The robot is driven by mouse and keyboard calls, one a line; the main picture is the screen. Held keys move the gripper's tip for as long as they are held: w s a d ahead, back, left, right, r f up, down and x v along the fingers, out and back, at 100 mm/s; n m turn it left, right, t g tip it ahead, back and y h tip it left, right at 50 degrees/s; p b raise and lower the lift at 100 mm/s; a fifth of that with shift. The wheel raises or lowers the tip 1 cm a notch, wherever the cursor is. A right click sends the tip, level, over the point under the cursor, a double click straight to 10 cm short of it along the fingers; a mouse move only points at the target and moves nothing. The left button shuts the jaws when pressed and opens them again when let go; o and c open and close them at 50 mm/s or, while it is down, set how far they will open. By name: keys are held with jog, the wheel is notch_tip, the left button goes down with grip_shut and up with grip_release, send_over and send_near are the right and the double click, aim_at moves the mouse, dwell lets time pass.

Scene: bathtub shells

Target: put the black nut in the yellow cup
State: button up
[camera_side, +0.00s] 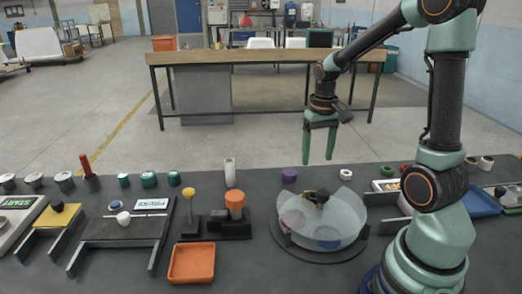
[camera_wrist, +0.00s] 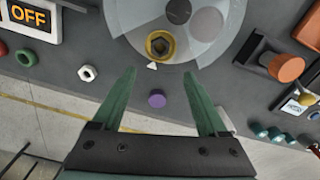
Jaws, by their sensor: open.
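The yellow cup (camera_wrist: 151,53) stands at the edge of the round turntable in the wrist view. A dark hexagonal piece, which looks like the black nut (camera_wrist: 160,46), sits inside its rim. In the side view only a little of the yellow cup (camera_side: 309,195) shows, beside the turntable's dark centre knob (camera_side: 322,196); I cannot make out the nut there. My gripper (camera_side: 319,159) is open and empty, raised above the far side of the bench. In the wrist view its fingertips (camera_wrist: 160,74) point toward the cup and are apart from it.
The turntable (camera_side: 346,213) has a clear, partly see-through cover. A purple piece (camera_side: 289,174) and a white nut (camera_side: 346,174) lie behind it. An orange knob (camera_side: 235,199) and an orange tray (camera_side: 192,263) stand to the left. The air around my gripper is clear.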

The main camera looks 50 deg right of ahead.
jog(key=s+a+r+n+t, duration=0.1)
jog(key=a+r+n+t, duration=0.1)
jog(key=a+r, duration=0.3)
jog(key=s+a+r+n+t, duration=0.1)
jog(key=a+r+n+t, duration=0.2)
jog(key=a, duration=0.9)
jog(key=shift+s+r+n+t, duration=0.3)
jog(key=shift+s+r+n, duration=0.15)
jog(key=shift+r, duration=0.65)
